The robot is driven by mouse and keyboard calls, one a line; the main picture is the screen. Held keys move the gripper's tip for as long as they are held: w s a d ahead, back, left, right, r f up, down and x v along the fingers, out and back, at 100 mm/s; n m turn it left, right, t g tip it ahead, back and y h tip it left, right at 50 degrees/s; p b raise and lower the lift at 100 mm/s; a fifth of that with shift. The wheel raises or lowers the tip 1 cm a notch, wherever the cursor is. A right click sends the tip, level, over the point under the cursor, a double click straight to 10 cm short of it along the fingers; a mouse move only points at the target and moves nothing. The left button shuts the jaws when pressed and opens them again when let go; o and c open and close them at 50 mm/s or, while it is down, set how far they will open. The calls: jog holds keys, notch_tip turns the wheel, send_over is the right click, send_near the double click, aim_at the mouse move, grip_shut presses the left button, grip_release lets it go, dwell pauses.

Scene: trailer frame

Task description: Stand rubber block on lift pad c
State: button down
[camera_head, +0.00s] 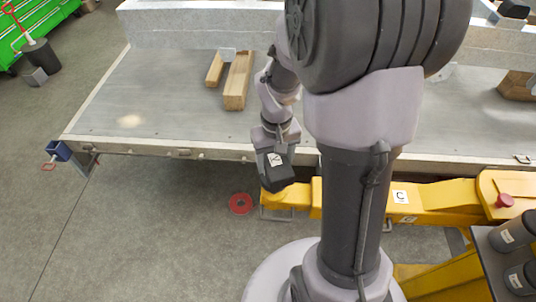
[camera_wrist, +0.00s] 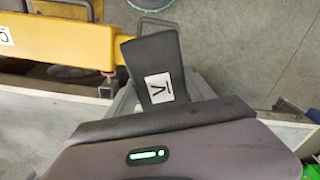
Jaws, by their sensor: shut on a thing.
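The rubber block (camera_head: 278,181) is dark with a white label and hangs tilted below my gripper (camera_head: 272,140) in the head view. My gripper is shut on it. In the wrist view the block (camera_wrist: 152,53) juts out past the dark front edge of my gripper (camera_wrist: 150,110), its marked white label facing the camera. A yellow lift arm (camera_head: 440,195) carries a "C" label, also partly seen on the yellow arm in the wrist view (camera_wrist: 60,42). The block is at the arm's left end and overlaps it in view; contact cannot be told. The pad's top is mostly hidden.
A red ring (camera_head: 240,203) lies on the floor left of the arm's end. The grey trailer bed (camera_head: 160,105) with wooden beams (camera_head: 237,82) is behind. Dark labelled pieces (camera_head: 508,236) stand on a tray at right.

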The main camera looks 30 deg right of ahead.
aim_at(275, 167)
notch_tip(275, 167, down, 4)
jog(key=shift+w+r+b, duration=0.1)
jog(key=shift+r+b, duration=0.15)
jog(key=shift+b, duration=0.55)
jog(key=shift+f, duration=0.15)
jog(key=shift+c, duration=1.9)
grip_release()
